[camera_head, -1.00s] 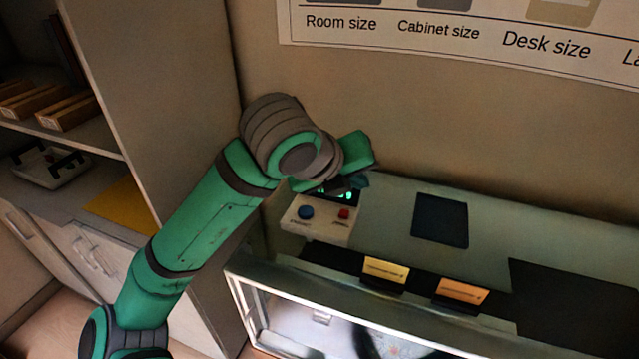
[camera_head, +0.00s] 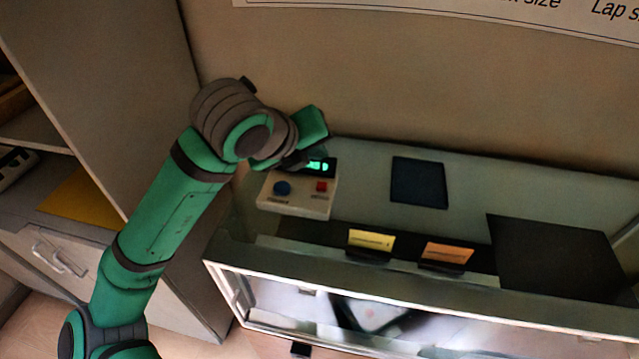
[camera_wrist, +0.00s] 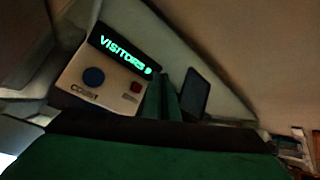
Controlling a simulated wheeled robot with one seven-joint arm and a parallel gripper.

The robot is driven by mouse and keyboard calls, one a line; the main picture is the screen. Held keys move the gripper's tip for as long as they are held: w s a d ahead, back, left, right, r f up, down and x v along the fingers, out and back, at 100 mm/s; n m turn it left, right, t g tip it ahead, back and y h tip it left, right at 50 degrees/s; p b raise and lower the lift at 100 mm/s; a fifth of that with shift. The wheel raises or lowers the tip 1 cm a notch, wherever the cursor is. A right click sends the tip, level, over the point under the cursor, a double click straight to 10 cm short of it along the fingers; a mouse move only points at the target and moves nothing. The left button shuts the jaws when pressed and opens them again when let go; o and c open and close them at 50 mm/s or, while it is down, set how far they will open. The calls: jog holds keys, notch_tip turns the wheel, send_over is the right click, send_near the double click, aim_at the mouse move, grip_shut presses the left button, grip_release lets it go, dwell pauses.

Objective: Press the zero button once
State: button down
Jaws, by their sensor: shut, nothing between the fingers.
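The counter box (camera_head: 302,203) is pale with a dark, green-lit display (camera_head: 318,166), and stands on the cabinet top. A blue button (camera_head: 282,188) is on its left and a red button (camera_head: 321,187) on its right. In the wrist view the display reads "VISITORS" with a partly cut character. The blue button (camera_wrist: 93,77) has a label like "COUNT"; the label under the red button (camera_wrist: 135,87) is too small to read. My gripper (camera_head: 298,160) is over the back of the box, by the display. Its fingers (camera_wrist: 165,92) are shut and empty, right of the red button in the wrist view.
A dark square pad (camera_head: 419,182) lies right of the box. A yellow card (camera_head: 370,241) and an orange card (camera_head: 446,254) stand along the front, with a large black mat (camera_head: 555,258) at right. A tall cabinet side (camera_head: 120,90) rises at left; the wall is behind.

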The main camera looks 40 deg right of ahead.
aim_at(322, 187)
jog(key=f, duration=0.3)
jog(key=shift+s+d+f, duration=0.2)
jog(key=shift+s+d, duration=0.05)
jog(key=shift+f, duration=1.1)
jog(key=shift+w+a, duration=0.1)
jog(key=shift+w, duration=0.05)
jog(key=shift+f, duration=0.2)
dwell(0.7)
jog(key=shift+f, duration=0.25)
